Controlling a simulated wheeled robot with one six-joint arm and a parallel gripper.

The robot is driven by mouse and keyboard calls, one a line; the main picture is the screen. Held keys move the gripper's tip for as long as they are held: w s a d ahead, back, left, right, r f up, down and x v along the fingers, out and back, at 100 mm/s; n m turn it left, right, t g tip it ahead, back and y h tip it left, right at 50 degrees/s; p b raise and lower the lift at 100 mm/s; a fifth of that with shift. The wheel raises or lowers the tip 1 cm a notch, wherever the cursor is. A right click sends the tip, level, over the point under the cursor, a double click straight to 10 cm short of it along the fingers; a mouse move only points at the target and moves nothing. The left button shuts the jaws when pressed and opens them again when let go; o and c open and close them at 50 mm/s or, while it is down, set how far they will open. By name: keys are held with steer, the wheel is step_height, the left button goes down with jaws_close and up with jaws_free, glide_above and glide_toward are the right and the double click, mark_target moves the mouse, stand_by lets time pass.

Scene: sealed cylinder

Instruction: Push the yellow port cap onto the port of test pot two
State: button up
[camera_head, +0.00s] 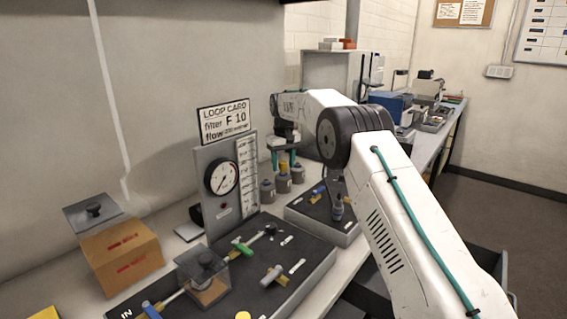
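Three small grey pots stand in a row on the bench behind the black-topped trays: a left pot (267,192), a middle pot (283,184) and a right pot (298,174). I cannot read any numbers on them. A small yellow cap (283,166) shows at the top of the middle pot; whether it is seated on a port or just above it is too small to tell. My gripper (284,163) points down over the middle pot. Its teal fingers stand apart, one on each side of the yellow cap, with visible gaps.
A gauge panel (212,212) with a loop card (224,121) stands left of the pots. A large black-topped tray (310,262) with fittings lies in front; a smaller tray (344,235) holds a small bottle (337,208). A cardboard box (122,258) is at left.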

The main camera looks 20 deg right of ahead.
step_height(320, 180, up, 8)
steer(key=shift+f, duration=0.1)
stand_by(0.4)
steer(key=shift+w, duration=0.1)
steer(key=shift+g, duration=0.3)
steer(key=f, duration=0.2)
steer(key=s+f, duration=0.1)
steer(key=f, duration=0.1)
steer(key=shift+s+f, duration=0.1)
steer(key=s+d+r+m, duration=0.1)
steer(key=s+r, duration=0.3)
steer(key=s, duration=1.2)
steer(key=s+d+r+m, duration=0.1)
steer(key=s+r, duration=0.3)
steer(key=s, duration=1.1)
steer(key=s+d+f+t, duration=0.1)
steer(key=s+t, duration=0.1)
steer(key=s, duration=2.8)
steer(key=shift+f+m, duration=0.3)
